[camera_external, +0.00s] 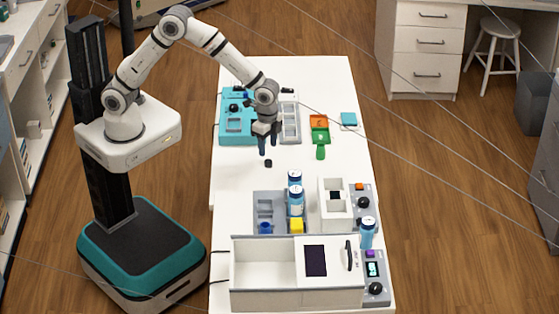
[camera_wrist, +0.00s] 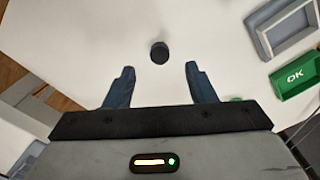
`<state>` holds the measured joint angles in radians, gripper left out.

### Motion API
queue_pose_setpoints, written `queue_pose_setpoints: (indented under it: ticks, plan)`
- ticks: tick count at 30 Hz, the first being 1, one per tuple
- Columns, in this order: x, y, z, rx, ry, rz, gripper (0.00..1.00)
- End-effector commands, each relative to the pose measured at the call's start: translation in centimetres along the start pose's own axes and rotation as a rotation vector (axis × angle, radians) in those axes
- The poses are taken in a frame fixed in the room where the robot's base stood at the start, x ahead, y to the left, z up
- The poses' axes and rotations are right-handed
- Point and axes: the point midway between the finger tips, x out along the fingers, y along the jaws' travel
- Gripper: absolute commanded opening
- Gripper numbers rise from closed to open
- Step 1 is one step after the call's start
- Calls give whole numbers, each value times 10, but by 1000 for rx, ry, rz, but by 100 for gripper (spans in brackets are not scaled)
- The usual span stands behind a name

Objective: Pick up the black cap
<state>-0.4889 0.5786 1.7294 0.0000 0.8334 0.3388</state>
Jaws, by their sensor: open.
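The black cap (camera_wrist: 159,52) is a small dark cylinder on the white table (camera_wrist: 70,30). In the wrist view it lies beyond my fingertips, roughly centred between them. In the external view the cap (camera_external: 268,163) sits on the bare table just below my gripper (camera_external: 267,149), close to the right finger. My gripper (camera_wrist: 160,70) is open, with its two blue-grey fingers apart and nothing between them. The fingers point down toward the table in the external view. The exact gap between fingertips and cap cannot be told.
Blue-labelled bottles (camera_external: 296,203), a grey rack (camera_external: 266,212) and a white box (camera_external: 265,262) fill the front. The table around the cap is clear.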

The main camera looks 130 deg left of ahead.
Motion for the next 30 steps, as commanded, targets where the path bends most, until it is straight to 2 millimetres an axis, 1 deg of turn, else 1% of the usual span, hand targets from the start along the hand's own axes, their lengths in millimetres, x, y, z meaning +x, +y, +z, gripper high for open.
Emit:
queue_pose_setpoints:
  ticks: [5, 9, 12, 15, 20, 23, 30]
  plan:
    - [21, 1, -1, 0, -4, 1, 50]
    - [44, 1, -2, 0, -4, 1, 50]
    - [54, 1, -2, 0, -2, 1, 50]
    - [58, 1, -2, 0, -1, 1, 50]
    - [58, 1, -2, 0, -1, 0, 50]
    - [58, 1, -2, 0, 0, 0, 44]
    - [58, 1, -3, 0, 0, 0, 24]
